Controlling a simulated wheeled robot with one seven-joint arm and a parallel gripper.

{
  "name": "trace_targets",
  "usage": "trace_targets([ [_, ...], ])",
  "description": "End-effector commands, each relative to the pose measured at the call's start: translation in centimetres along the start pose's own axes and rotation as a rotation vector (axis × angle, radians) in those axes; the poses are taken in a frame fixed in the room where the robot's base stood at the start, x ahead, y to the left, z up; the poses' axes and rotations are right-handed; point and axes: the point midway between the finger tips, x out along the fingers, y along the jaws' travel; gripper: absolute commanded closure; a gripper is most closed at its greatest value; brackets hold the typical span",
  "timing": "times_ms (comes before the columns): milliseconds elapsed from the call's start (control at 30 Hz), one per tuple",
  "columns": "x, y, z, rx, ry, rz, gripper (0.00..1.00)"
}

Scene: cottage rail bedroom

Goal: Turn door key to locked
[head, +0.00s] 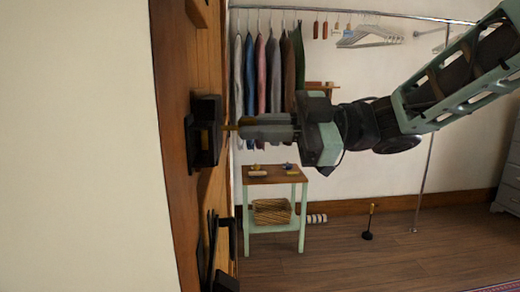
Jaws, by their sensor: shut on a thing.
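The wooden door (172,80) stands at the left, seen nearly edge-on. A black lock case (207,130) is fixed to its face. A thin brass key (231,128) sticks out of the lock case to the right. My gripper (243,129) reaches in from the right and is shut on the key's outer end. The fingers hide the key's bow, so I cannot tell how far it is turned. A black handle (226,238) is on the door below the lock.
Behind my gripper, a rail (350,13) carries hanging clothes (268,75) and white hangers (368,37). A small green table (274,174) with a basket (271,211) stands below. A black stand (368,235) is on the floor. Floor at lower right is mostly clear.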

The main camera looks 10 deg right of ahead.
Motion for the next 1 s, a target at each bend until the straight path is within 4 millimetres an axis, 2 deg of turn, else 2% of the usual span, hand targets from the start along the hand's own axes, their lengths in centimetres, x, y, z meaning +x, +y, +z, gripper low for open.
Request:
trace_targets([
  [33, 0.01, -0.4, 0.5, -0.047, 0.001, 0.0, 1.0],
  [600, -0.01, -0.43, 0.56, -0.583, -0.001, 0.0, 1.0],
  [1000, -0.01, -0.28, 0.36, -0.851, 0.0, -0.001, 1.0],
])
